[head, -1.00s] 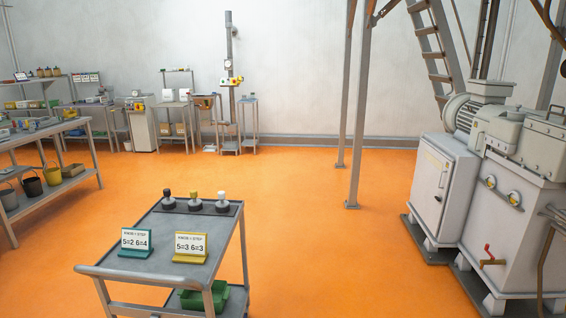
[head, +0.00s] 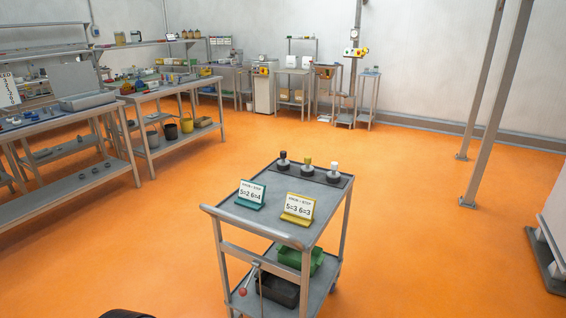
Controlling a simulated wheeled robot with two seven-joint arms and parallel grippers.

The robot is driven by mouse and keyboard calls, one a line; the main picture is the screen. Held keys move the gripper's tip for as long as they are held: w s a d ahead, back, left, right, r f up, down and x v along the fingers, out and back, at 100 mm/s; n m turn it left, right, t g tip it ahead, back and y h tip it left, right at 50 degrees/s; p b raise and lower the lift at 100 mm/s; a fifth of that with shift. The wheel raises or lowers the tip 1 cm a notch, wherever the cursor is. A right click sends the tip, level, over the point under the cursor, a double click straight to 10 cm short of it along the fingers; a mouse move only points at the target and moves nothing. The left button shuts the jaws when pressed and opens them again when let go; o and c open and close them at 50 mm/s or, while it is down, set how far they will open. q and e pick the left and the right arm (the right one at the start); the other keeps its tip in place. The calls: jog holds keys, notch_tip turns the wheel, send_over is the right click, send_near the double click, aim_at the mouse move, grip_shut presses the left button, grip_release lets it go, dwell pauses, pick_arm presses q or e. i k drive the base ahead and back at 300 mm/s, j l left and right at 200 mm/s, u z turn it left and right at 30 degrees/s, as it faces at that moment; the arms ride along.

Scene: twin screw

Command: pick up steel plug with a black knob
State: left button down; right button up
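The steel plug with a black knob (head: 282,161) stands upright at the back of the grey cart (head: 272,228), leftmost in a row of three on a dark strip. Beside it stand a plug with a yellow knob (head: 307,166) and a plug with a white knob (head: 334,172). Neither of my grippers shows in the head view.
A green sign (head: 250,194) and a yellow sign (head: 298,208) stand on the cart top. A green bin (head: 300,260) and a dark bin (head: 278,290) sit on its lower shelf. Benches (head: 70,185) line the left. Orange floor around the cart is clear.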

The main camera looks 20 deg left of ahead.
aim_at(283, 162)
jog(key=i+j+u, duration=0.2)
jog(key=j+u, duration=0.25)
jog(key=i+j+u, duration=0.25)
jog(key=j+u, duration=0.25)
jog(key=i+j+u, duration=0.2)
jog(key=u, duration=0.25)
jog(key=i+j+u, duration=0.25)
jog(key=u, duration=0.15)
jog(key=i+j+u, duration=0.1)
jog(key=i+u, duration=0.65)
jog(key=i+j+z, duration=0.1)
jog(key=i, duration=0.35)
jog(key=i+j+z, duration=0.15)
jog(key=i, duration=0.3)
jog(key=i+l+z, duration=0.25)
jog(key=i+z, duration=0.25)
jog(key=i+l+z, duration=0.15)
jog(key=i+z, duration=0.15)
jog(key=z, duration=0.2)
jog(key=i+j+z, duration=0.1)
jog(key=i+z, duration=0.35)
jog(key=i+j+z, duration=0.2)
jog(key=i+z, duration=0.15)
jog(key=z, duration=0.15)
jog(key=i+l+z, duration=0.55)
jog(key=i+z, duration=0.6)
jog(key=i+l+z, duration=0.1)
jog(key=i+l, duration=0.05)
jog(key=l, duration=0.1)
